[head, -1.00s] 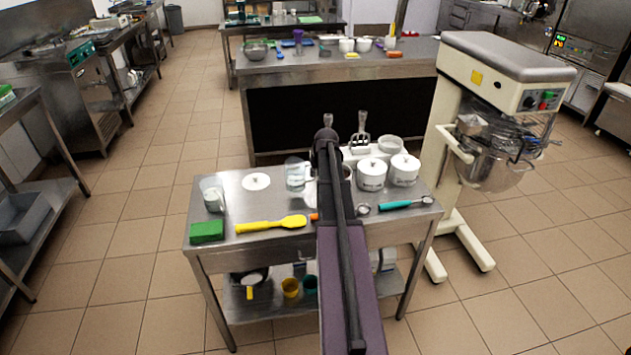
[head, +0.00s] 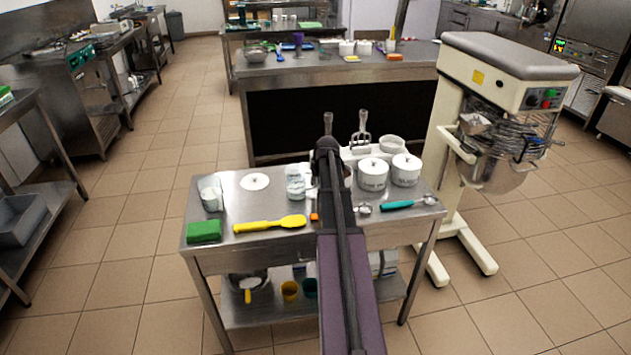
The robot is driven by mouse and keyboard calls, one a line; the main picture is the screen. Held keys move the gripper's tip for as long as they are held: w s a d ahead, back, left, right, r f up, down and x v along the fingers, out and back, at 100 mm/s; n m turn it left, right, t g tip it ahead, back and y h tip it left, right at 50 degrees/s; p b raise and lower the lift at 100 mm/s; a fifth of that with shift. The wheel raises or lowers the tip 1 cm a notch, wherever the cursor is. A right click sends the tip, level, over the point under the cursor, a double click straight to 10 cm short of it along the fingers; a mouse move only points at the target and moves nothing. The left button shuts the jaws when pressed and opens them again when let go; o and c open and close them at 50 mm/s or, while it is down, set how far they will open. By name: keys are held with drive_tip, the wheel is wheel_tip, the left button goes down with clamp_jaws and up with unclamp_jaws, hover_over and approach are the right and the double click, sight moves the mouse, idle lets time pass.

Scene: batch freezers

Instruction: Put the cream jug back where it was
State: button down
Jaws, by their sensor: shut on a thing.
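A clear jug with white contents, which I take for the cream jug (head: 295,182), is at the back middle of the steel table (head: 228,258), just left of my arm's end. My gripper (head: 311,181) is mostly hidden behind my dark forearm. It appears shut on this jug's right side. I cannot tell whether the jug's base touches the table. A second clear vessel with white contents (head: 211,193) stands at the table's left end.
A white lid (head: 255,181) lies between the two vessels. A green sponge (head: 204,231) and yellow spatula (head: 270,224) lie in front. Two white lidded pots (head: 373,175) (head: 405,171) and a teal-handled scoop (head: 405,204) are right of my arm. A mixer (head: 500,120) stands right.

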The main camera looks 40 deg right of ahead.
drive_tip(key=c, duration=1)
unclamp_jaws()
drive_tip(key=shift+r, duration=0.1)
drive_tip(key=shift+s+a+r+p, duration=0.1)
drive_tip(key=shift+s+r+p, duration=0.1)
drive_tip(key=shift+r+p, duration=0.5)
drive_tip(key=p+v, duration=1)
drive_tip(key=shift+r, duration=0.2)
drive_tip(key=shift+s, duration=0.15)
drive_tip(key=shift+a, duration=0.1)
